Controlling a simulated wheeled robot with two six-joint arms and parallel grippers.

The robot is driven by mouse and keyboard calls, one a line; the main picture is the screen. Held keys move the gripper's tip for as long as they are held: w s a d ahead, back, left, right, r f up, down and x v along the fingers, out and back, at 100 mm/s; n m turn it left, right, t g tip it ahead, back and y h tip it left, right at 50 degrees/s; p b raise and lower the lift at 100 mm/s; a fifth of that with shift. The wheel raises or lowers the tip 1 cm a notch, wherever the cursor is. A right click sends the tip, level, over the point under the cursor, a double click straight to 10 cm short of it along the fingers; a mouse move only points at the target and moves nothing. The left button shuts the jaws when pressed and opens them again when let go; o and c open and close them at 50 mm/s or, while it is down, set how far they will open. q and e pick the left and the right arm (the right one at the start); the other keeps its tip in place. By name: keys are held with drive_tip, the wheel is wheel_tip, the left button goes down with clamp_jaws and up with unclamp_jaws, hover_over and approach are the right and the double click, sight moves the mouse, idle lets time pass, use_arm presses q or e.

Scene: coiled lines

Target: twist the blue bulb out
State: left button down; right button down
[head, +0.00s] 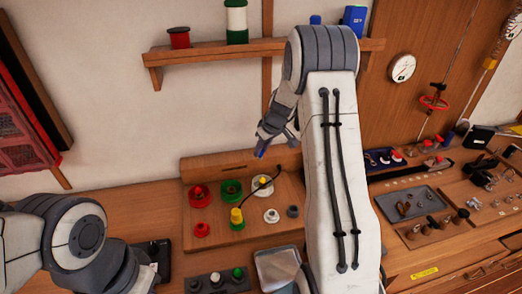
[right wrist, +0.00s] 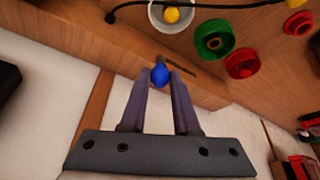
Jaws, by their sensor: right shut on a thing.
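The blue bulb (right wrist: 159,74) is between the fingertips of my right gripper (right wrist: 160,78) in the right wrist view. The gripper is shut on it. In the head view the right gripper (head: 264,141) points down, with the blue bulb (head: 261,152) at its tips. The bulb shows in front of the low wooden back of the socket board (head: 217,221) and looks apart from the sockets. My left arm comes in at the lower left of the head view; its gripper is not visible.
The board carries red sockets (head: 199,194), a green ring socket (head: 231,189), a white socket (head: 263,188) and a yellow piece (head: 236,215) with a black cord. A metal tray (head: 278,268) lies in front. A wall shelf (head: 210,55) is above.

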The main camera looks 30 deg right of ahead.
drive_tip(key=shift+n+y+b, duration=0.3)
drive_tip(key=shift+n+b, duration=0.5)
drive_tip(key=shift+b, duration=0.5)
drive_tip(key=shift+d+n+g+y+b, duration=0.1)
drive_tip(key=shift+n+g+y+b, duration=0.2)
drive_tip(key=shift+n+b, duration=0.6)
idle(0.5)
